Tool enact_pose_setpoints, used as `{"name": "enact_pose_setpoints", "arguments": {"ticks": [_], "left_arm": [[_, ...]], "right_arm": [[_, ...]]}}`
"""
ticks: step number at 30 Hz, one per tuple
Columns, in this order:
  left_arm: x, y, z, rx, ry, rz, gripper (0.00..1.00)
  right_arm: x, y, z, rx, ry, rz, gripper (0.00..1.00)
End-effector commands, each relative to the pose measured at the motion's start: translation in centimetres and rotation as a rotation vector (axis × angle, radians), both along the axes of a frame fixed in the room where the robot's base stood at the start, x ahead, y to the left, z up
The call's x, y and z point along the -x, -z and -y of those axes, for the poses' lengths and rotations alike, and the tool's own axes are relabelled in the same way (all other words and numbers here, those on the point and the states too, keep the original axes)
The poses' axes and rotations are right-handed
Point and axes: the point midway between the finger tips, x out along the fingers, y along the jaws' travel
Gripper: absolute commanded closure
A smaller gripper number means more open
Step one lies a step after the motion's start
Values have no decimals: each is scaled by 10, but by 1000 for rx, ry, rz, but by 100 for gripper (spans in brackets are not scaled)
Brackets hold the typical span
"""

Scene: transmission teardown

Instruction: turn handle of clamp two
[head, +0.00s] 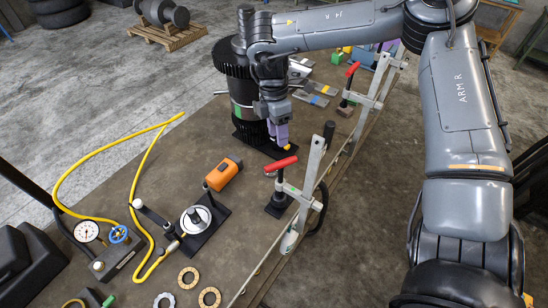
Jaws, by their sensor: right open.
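Two clamps with red handles stand along the bench's right edge. The nearer clamp's red handle (281,163) sits on a dark screw beside a pale upright bar (308,170). The farther clamp's red handle (353,69) is higher in the picture, beside another pale bar. I cannot tell which one is clamp two. My right gripper (281,142) points down just above the nearer red handle in the picture. It is open, with nothing visible between its purple fingers. Whether it touches the handle is hard to tell. My left gripper is not in view.
A black ribbed cylinder (238,95) stands close behind my right gripper. An orange tool (224,173), a round fixture (196,218), a gauge (86,232) with a yellow hose and several rings lie on the bench. The bench middle (180,130) is fairly clear.

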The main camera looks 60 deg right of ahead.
Motion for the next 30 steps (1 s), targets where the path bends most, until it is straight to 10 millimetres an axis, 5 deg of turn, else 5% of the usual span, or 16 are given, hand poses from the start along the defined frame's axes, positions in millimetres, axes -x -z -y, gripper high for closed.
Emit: {"name": "enact_pose_setpoints", "arguments": {"ticks": [15,30], "left_arm": [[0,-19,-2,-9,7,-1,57],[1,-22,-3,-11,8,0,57]], "right_arm": [[14,76,-9,-3,-1,-2,51],[16,95,-10,-2,-1,4,51]]}}
